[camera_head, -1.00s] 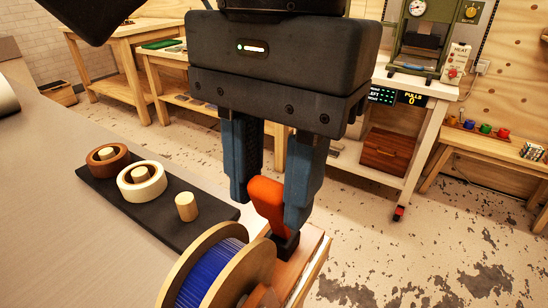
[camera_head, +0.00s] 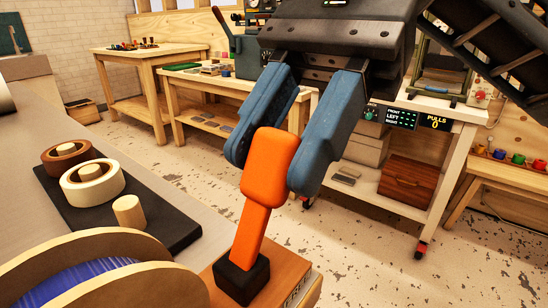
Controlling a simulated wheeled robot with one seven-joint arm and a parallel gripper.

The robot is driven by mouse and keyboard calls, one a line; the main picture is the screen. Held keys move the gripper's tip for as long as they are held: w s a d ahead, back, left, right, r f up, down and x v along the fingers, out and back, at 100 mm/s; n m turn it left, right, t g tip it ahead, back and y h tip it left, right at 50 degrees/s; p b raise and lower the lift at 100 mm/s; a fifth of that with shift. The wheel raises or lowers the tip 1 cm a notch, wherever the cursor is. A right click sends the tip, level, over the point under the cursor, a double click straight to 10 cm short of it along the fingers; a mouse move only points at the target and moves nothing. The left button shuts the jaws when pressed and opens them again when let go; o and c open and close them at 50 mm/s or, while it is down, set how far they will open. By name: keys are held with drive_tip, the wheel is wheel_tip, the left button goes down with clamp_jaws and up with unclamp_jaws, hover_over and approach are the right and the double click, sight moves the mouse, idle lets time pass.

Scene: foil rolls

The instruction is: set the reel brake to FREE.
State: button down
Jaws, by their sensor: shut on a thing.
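The reel brake is an orange lever (camera_head: 264,185) on a black pivot block (camera_head: 243,278), set on a wooden base (camera_head: 292,268) beside the reel. The lever leans slightly, its thick head up and to the right. My gripper (camera_head: 266,150) has one blue finger on each side of the lever's head and is shut on it. The reel (camera_head: 100,270), with wooden flanges and blue foil, is cut off at the lower left. Lettering on the front edge of the base is too small and cropped to read, so the brake's marked setting cannot be told.
A black board (camera_head: 165,232) on the grey bench (camera_head: 40,245) holds a brown roll (camera_head: 66,160), a cream roll (camera_head: 92,187) and a bare wooden peg (camera_head: 129,212). Wooden tables and a press stand behind, with open floor between.

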drive_tip(key=shift+w+d+f+g+y+b, duration=0.15)
drive_tip(key=shift+w+f+g+y+b, duration=0.1)
drive_tip(key=shift+g+y+b, duration=0.1)
idle(0.4)
drive_tip(key=c, duration=0.8)
unclamp_jaws()
drive_tip(key=shift+o, duration=0.2)
drive_tip(key=shift+w+d, duration=0.1)
drive_tip(key=v, duration=0.7)
drive_tip(key=shift+w+d+r+p, duration=0.15)
drive_tip(key=shift+w+p, duration=0.1)
drive_tip(key=shift+p, duration=0.15)
